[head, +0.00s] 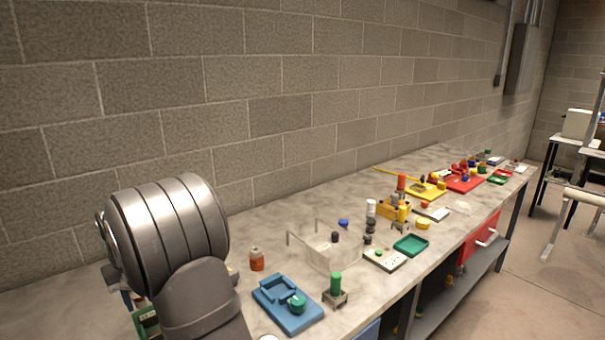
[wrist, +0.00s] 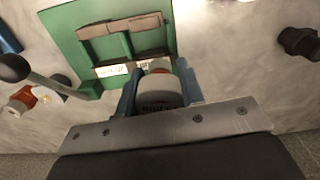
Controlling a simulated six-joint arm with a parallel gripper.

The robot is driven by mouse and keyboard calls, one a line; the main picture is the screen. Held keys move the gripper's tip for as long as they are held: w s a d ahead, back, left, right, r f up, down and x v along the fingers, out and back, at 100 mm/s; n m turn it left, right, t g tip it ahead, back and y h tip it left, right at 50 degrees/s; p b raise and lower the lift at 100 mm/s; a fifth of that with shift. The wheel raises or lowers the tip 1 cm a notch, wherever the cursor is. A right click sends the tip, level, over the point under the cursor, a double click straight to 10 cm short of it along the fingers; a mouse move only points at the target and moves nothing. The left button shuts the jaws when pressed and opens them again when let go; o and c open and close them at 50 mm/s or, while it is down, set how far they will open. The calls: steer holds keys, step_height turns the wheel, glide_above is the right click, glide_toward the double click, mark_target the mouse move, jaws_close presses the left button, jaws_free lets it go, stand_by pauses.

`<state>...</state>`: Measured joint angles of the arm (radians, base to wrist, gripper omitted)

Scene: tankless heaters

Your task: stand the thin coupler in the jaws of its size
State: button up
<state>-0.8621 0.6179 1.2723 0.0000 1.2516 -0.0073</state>
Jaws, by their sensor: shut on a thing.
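My gripper (wrist: 158,92) is shut on a pale grey, round-ended coupler (wrist: 159,88) between its two blue fingers. A bit of orange shows just behind the coupler.
In the wrist view, a lever with a black ball (wrist: 13,68) is left of the fixture, near an orange-and-white part (wrist: 20,100). A dark hex fitting (wrist: 299,43) lies right. In the head view, a blue fixture (head: 265,297) and an orange bottle (head: 257,260) stand right of my arm.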

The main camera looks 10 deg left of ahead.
steer(key=w+d+r+m, duration=0.3)
steer(key=w+d, duration=0.2)
steer(key=d, duration=1)
steer(key=w+d+r+m, duration=0.3)
steer(key=w+d, duration=0.2)
steer(key=d, duration=1)
steer(key=w+d+r+m, duration=0.4)
steer(key=w+d, duration=0.1)
steer(key=d, duration=0.9)
steer(key=shift+w+d, duration=0.25)
steer(key=shift+d, duration=0.15)
steer(key=shift+r, duration=0.1)
